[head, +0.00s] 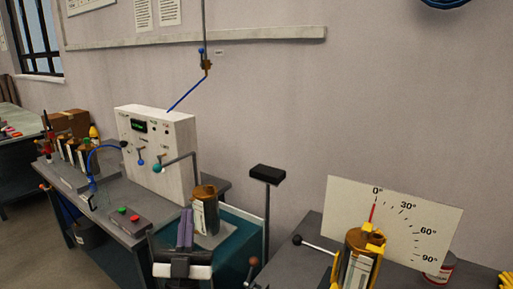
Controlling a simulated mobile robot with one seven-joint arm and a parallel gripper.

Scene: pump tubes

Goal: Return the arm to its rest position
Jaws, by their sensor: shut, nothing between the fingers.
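My gripper (186,214) is at the lower middle of the head view, with its two greyish-purple fingers pointing up and lying together. It is shut and empty. Its dark wrist is at the bottom edge of the picture. Just right of the fingers in the picture stands a brown-topped canister (205,212) with a pale label, over a teal-sided unit (238,246). I cannot tell the depth gap between the fingers and the canister.
A black-topped post (267,172) rises right of the gripper. Further right are an angle board (420,222) and another canister (362,268).

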